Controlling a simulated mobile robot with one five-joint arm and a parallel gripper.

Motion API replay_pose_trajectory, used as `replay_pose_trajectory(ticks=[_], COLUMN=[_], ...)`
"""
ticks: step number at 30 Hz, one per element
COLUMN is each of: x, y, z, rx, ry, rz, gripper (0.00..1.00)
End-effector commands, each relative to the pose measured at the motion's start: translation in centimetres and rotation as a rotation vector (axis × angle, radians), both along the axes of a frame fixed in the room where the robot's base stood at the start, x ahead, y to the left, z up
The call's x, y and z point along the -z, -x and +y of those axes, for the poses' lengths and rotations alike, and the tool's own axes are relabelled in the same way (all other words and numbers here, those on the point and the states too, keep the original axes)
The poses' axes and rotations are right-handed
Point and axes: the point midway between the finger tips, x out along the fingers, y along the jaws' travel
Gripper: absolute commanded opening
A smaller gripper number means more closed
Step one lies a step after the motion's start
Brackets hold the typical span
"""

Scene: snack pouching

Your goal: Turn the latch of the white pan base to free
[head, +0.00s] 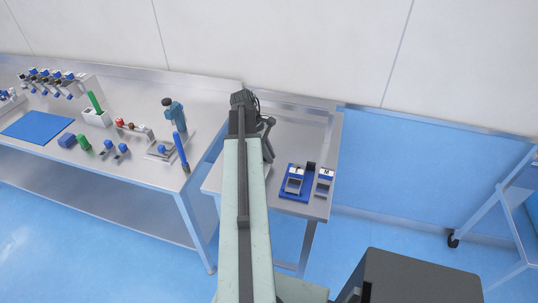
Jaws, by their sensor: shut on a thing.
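My arm reaches away over the right-hand steel table (318,140), and its dark end with my gripper (267,128) is at the table's middle left. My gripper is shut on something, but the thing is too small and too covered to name. I cannot make out a white pan base or its latch for certain. Two small grey-and-white units stand near the table's front right corner, one (294,184) on a blue plate and one (323,185) beside it. My gripper is apart from both. My arm hides part of the table.
The long left table (150,88) holds a blue mat (38,126), a green item in a white holder (96,117), a blue upright tool (174,115) and several small parts. A wall stands behind. A cart (508,205) is at the far right. The right table's back right is clear.

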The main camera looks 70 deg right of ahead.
Motion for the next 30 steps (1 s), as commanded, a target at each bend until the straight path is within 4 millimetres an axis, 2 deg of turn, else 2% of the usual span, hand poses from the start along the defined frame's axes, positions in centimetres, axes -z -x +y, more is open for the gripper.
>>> replay_pose_trajectory(ticks=[6,7,9,20,23,30], x=[0.0,0.0,0.0,-0.3,-1.2,-5.4], y=[0.0,0.0,0.0,-0.2,-0.4,-2.0], z=[0.0,0.0,0.0,0.0,0.0,0.1], rx=[0.002,0.002,0.002,0.0,-0.001,-0.001], ry=[0.001,0.001,0.001,0.001,0.001,0.001], rz=[0.0,0.0,0.0,0.0,0.0,0.0], gripper=[0.0,0.19,0.35,0.35,0.35,0.35])
